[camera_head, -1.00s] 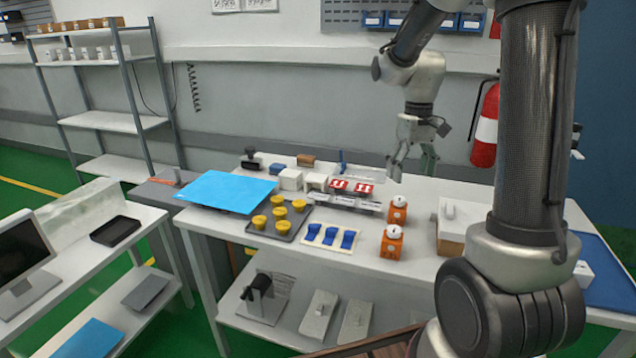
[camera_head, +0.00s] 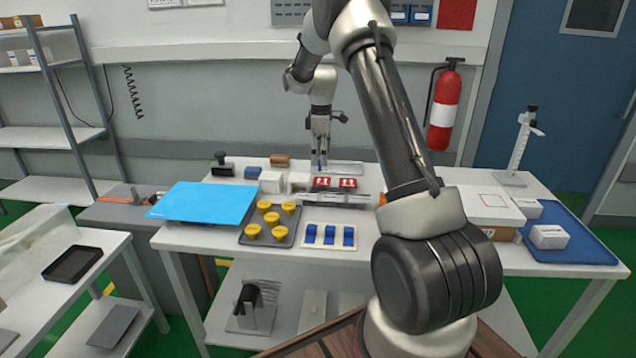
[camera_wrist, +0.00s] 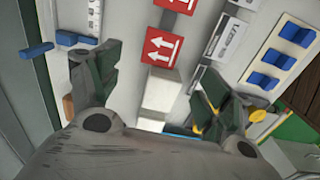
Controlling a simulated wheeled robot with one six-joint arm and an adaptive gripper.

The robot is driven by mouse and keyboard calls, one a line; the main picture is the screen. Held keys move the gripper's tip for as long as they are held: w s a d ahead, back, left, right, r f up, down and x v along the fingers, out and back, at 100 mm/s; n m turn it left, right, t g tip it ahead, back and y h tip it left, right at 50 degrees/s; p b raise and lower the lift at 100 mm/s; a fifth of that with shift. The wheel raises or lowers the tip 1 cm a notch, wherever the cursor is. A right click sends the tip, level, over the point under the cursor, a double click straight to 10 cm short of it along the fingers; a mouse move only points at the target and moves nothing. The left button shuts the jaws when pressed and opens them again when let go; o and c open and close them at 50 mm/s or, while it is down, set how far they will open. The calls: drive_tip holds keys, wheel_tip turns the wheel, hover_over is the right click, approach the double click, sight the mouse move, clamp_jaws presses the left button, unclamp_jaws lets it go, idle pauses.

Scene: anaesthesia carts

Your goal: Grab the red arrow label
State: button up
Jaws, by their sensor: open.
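Two red labels with white arrows lie side by side near the back middle of the table. In the head view they are the left red arrow label (camera_head: 320,182) and the right red arrow label (camera_head: 347,182). In the wrist view one red arrow label (camera_wrist: 161,47) lies just beyond the space between my fingertips, and the other (camera_wrist: 178,5) is cut by the top edge. My gripper (camera_head: 320,161) points down behind the labels in the head view. Its fingers (camera_wrist: 155,78) are spread and empty in the wrist view, with a white block (camera_wrist: 161,90) showing between them.
White blocks (camera_head: 271,182) stand left of the labels. Text label holders (camera_head: 345,199) lie in front. A tray of yellow knobs (camera_head: 254,240), a board with blue switches (camera_head: 330,247), a blue sheet (camera_head: 203,201) and a blue tray (camera_head: 575,240) surround them.

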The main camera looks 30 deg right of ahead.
sight(322, 181)
drive_tip(key=shift+s+d+f, duration=0.1)
drive_tip(key=shift+f, duration=1.9)
drive_tip(key=shift+s+d+f, duration=0.1)
drive_tip(key=shift+f, duration=1.85)
drive_tip(key=shift+f, duration=0.25)
drive_tip(key=shift+c, duration=0.4)
drive_tip(key=c, duration=0.8)
